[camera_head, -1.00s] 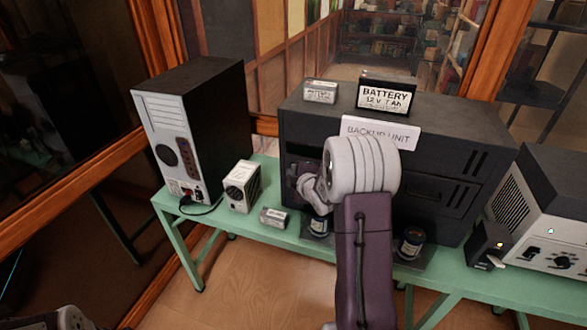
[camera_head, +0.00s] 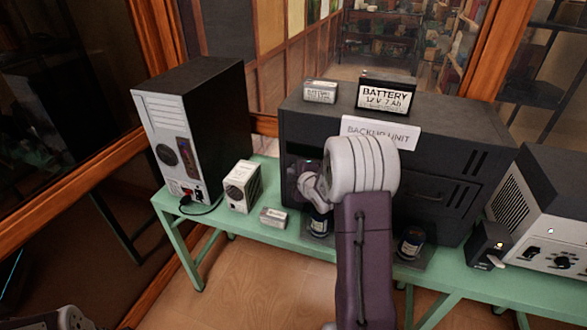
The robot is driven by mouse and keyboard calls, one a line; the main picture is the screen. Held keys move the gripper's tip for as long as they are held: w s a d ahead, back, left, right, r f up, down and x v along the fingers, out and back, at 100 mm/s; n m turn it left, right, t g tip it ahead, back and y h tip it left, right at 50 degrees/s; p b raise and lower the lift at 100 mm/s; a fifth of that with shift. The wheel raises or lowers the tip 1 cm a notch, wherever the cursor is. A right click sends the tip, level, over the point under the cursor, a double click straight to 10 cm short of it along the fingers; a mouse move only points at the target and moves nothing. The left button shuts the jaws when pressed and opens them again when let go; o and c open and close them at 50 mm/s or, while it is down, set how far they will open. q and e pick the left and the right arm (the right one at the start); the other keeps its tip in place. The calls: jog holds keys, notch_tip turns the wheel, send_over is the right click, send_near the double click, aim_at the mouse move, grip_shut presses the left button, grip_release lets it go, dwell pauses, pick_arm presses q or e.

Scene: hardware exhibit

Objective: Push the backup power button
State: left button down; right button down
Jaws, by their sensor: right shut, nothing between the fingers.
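The dark backup unit (camera_head: 455,170) stands on the green table, with a white "BACKUP UNIT" sign (camera_head: 380,132) on its top front edge. My right arm reaches up in front of it. My right gripper (camera_head: 308,182), partly hidden by its own white wrist, is shut and empty at the unit's left front panel. A small greenish light (camera_head: 311,161) shows on that panel just above the gripper. I cannot make out the button itself, or whether the fingers touch the panel.
A computer tower (camera_head: 222,120), a small white box (camera_head: 242,186) and a small battery (camera_head: 273,217) stand left on the green table (camera_head: 255,236). Batteries (camera_head: 386,94) lie on the unit. Jars (camera_head: 411,243) stand before it. A grey-white device (camera_head: 545,215) is at right.

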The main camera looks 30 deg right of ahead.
jog(key=shift+w+d, duration=0.1)
jog(key=shift+d, duration=0.05)
dwell(0.4)
jog(key=shift+s+a+b, duration=0.3)
jog(key=shift+a+b, duration=0.1)
jog(key=s+a+b, duration=0.1)
jog(key=s+a, duration=0.1)
jog(key=s+a+b, duration=0.2)
jog(key=shift+a, duration=0.25)
dwell(0.3)
